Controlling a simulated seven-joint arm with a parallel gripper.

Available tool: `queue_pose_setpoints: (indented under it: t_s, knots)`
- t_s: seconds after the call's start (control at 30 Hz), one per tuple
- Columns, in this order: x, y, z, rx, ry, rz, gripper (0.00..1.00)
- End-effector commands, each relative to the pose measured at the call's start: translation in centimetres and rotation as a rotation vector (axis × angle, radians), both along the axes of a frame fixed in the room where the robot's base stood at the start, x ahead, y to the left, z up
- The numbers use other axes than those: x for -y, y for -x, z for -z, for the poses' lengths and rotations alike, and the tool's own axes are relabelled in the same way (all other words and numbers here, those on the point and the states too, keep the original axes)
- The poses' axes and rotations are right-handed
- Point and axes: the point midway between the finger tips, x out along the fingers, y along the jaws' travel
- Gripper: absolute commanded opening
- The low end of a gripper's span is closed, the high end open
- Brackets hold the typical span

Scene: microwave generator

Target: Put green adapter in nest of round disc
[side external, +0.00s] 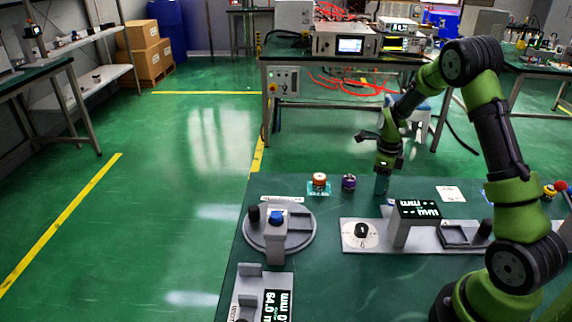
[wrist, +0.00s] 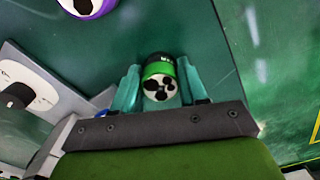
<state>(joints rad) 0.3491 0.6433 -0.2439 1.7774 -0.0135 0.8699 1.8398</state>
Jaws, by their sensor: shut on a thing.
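The green adapter (wrist: 158,76) is a short cylinder with a green band, a dark top edge and a white face with black holes. In the wrist view it sits between the two teal fingers of my gripper (wrist: 159,80), which is shut on it. In the side view my gripper (side external: 382,185) points down near the table's far edge, right of the purple adapter; the green adapter is hard to make out there, and I cannot tell if it touches the table. The grey round disc (side external: 304,226) lies at front left, apart from my gripper; its nest is not clearly visible.
A purple adapter (side external: 349,182) and an orange-red one (side external: 319,181) stand left of my gripper. On the disc are a black knob (side external: 253,214) and a post with a blue top (side external: 277,217). A grey fixture with a display (side external: 417,210) stands in front of my gripper.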

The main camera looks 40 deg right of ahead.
Motion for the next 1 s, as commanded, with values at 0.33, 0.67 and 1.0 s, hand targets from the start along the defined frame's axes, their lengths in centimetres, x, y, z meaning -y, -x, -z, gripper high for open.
queue_pose_setpoints:
  t_s: [0.33, 0.67, 1.0]
  knots:
    - [0.0, -0.2, -1.5, 0.004, 0.003, -0.002, 0.01]
    - [0.0, -0.1, -7.9, 0.006, 0.003, -0.002, 0.01]
    - [-0.2, 0.4, -10.0, 0.001, 0.000, -0.275, 0.01]
